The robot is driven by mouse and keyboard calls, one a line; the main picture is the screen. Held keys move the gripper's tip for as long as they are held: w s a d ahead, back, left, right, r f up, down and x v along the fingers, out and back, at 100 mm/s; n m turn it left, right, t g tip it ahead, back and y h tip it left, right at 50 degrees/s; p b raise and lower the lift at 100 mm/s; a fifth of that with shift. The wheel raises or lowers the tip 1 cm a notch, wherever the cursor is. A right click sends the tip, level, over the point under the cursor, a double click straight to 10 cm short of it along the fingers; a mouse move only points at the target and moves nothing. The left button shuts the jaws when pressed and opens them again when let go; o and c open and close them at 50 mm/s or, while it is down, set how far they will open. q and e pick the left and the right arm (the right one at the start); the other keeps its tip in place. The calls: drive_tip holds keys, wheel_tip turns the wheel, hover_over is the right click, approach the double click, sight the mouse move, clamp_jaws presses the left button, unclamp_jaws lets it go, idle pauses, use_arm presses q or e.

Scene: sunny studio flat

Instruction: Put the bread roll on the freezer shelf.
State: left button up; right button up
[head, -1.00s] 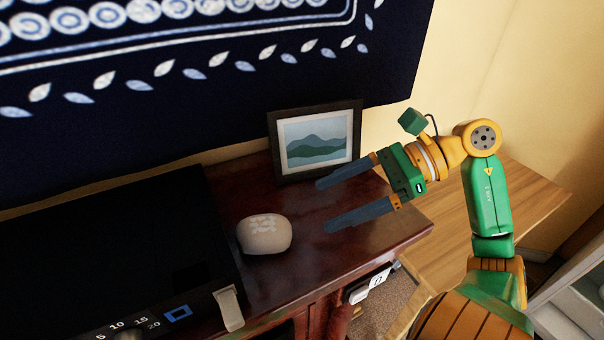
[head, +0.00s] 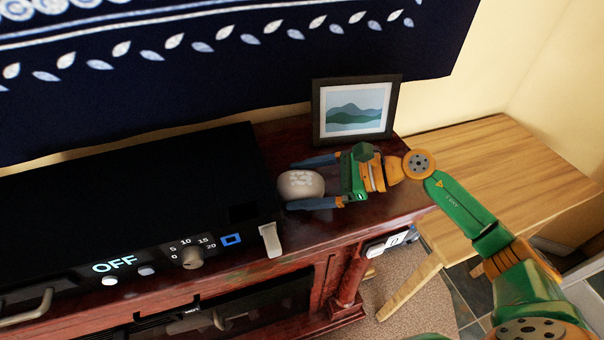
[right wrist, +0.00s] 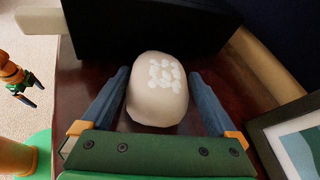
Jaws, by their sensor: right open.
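The bread roll (head: 300,186) is pale and rounded, with white marks on top. It rests on the dark red wooden cabinet top (head: 385,212), close to the black appliance. My right gripper (head: 299,182) is open, with its blue fingers on either side of the roll. In the right wrist view the roll (right wrist: 157,90) sits between the spread fingers, with a visible gap at the right finger; contact at the left one is unclear. My left gripper (right wrist: 30,92) shows small at the left of that view, its fingers apart and empty. No freezer shelf can be made out.
The black appliance (head: 120,190) with an OFF display stands left of the roll. A framed mountain picture (head: 355,110) stands behind the right gripper. A bare wooden table (head: 500,165) is at the right. A dark patterned cloth (head: 230,60) hangs behind.

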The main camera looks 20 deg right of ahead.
drive_tip(key=shift+a+f, duration=0.1)
drive_tip(key=shift+a, duration=0.1)
drive_tip(key=shift+d, duration=0.1)
drive_tip(key=c, duration=1.3)
